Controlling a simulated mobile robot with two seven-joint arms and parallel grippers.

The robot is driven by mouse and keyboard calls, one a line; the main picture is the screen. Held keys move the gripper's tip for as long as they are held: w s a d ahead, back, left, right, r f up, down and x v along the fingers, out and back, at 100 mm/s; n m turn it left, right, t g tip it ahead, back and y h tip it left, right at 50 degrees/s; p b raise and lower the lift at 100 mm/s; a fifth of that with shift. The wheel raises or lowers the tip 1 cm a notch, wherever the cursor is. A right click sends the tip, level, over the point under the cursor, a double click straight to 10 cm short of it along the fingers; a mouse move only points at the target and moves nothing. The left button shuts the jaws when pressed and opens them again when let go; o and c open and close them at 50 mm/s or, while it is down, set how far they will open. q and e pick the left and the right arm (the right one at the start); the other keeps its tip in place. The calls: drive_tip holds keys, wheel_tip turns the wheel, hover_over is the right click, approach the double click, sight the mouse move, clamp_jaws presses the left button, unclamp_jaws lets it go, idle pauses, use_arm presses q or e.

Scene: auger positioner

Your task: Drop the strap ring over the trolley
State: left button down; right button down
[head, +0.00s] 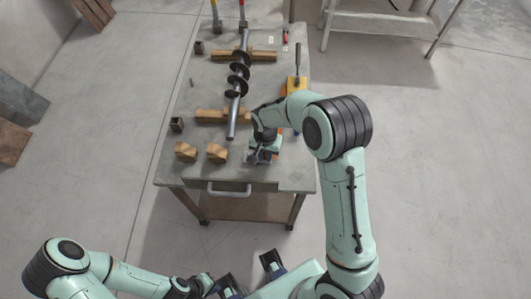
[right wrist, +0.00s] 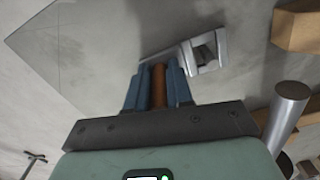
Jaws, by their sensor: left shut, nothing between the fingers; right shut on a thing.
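My right gripper (head: 258,157) hangs over the near right part of the workbench. In the right wrist view its blue fingers (right wrist: 158,75) are shut on a brown, narrow piece. A grey metal ring with a squarish opening (right wrist: 207,52), seemingly the strap ring, shows just past the fingertips, its flat bar running up to the held piece. I cannot tell whether the ring touches anything below. A yellow body with a dark upright handle (head: 297,84), possibly the trolley, stands at the bench's right edge, partly behind my right arm. My left gripper (head: 205,284) is shut and empty, low in front of the bench.
A steel auger (head: 238,80) lies lengthwise across wooden supports (head: 262,55) on the workbench (head: 205,95). Its shaft end (right wrist: 289,102) is near my right gripper. Two notched wooden blocks (head: 217,153) sit at the front left. The bench's left strip is mostly clear.

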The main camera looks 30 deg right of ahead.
drive_tip(key=shift+f, duration=0.4)
drive_tip(key=c, duration=0.9)
unclamp_jaws()
wheel_tip(320, 180, up, 13)
drive_tip(key=shift+r+p, duration=0.2)
drive_tip(key=shift+p, duration=0.2)
